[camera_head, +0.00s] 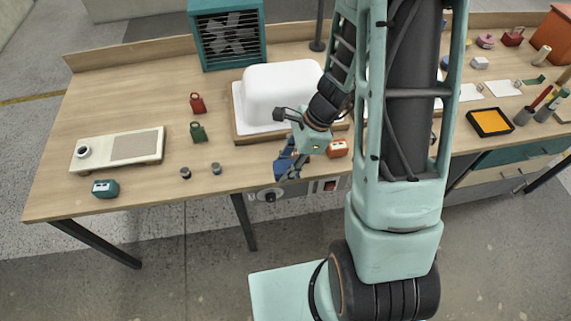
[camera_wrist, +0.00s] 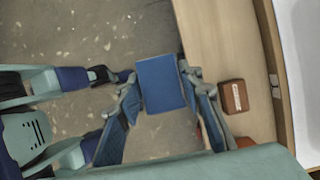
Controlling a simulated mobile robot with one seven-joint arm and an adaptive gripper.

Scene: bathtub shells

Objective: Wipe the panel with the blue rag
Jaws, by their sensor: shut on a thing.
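The blue rag (camera_wrist: 161,84) is a flat, folded square between the fingertips of my gripper (camera_wrist: 160,80) in the wrist view. My gripper is shut on it and holds it by the table's front edge. In the head view my gripper (camera_head: 287,168) points down at that edge, just above the panel; rag and blue fingers are hard to tell apart there. The grey panel (camera_head: 300,196) is on the table's front face, below the top, with a black knob (camera_head: 270,197) and a red switch (camera_head: 330,185). My gripper partly covers its upper edge. I cannot tell whether the rag touches it.
A white tub shell (camera_head: 283,88) stands on the table behind my gripper. Floor in front of the panel is open.

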